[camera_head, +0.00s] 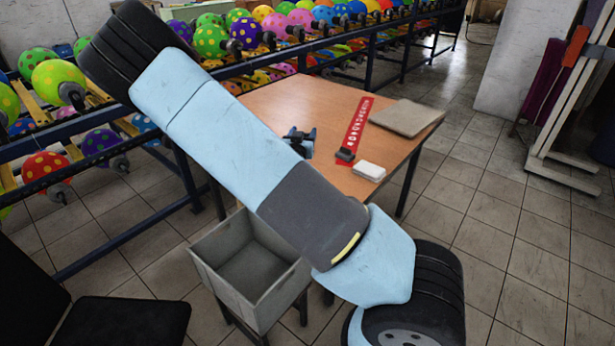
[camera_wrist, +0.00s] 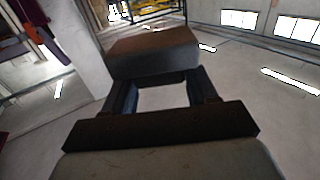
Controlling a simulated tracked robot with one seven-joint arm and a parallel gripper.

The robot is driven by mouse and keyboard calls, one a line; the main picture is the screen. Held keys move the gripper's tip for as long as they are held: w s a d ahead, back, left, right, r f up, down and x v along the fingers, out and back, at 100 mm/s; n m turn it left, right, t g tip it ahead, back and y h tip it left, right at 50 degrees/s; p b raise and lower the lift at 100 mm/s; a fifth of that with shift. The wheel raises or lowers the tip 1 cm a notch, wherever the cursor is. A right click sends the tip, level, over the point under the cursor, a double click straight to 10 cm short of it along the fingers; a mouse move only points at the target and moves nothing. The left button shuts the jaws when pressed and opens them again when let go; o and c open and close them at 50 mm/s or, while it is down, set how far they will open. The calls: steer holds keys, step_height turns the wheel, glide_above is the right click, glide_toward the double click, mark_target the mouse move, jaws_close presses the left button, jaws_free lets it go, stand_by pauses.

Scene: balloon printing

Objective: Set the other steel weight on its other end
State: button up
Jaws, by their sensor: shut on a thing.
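In the wrist view a dark grey block with a brownish upper face, taken to be the steel weight (camera_wrist: 152,62), sits between the two dark fingers of my gripper (camera_wrist: 162,80). The fingers are closed against it, and its far side is hidden. In the head view a small dark blue part, likely the tip of my gripper (camera_head: 301,140), shows over the table behind my arm; the held weight is not clear there. Another small dark weight (camera_head: 345,155) lies on the near end of the red banner (camera_head: 355,125).
The wooden table (camera_head: 265,105) also bears a white block (camera_head: 369,171) and a grey-beige flat pad (camera_head: 407,117). A grey open bin (camera_head: 225,285) stands in front. Balloon racks (camera_head: 390,45) run behind. A black chair (camera_head: 125,318) is at lower left.

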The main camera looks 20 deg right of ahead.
steer(key=s+d+f+m+g+h, duration=0.1)
steer(key=s+d+m+g+h, duration=0.2)
steer(key=s, duration=0.4)
steer(key=s+d+m+g+h, duration=0.3)
steer(key=s+m+g+h, duration=0.1)
steer(key=s, duration=0.4)
steer(key=shift+d+f+g, duration=0.15)
steer(key=shift+f+g, duration=0.15)
steer(key=shift+f, duration=0.1)
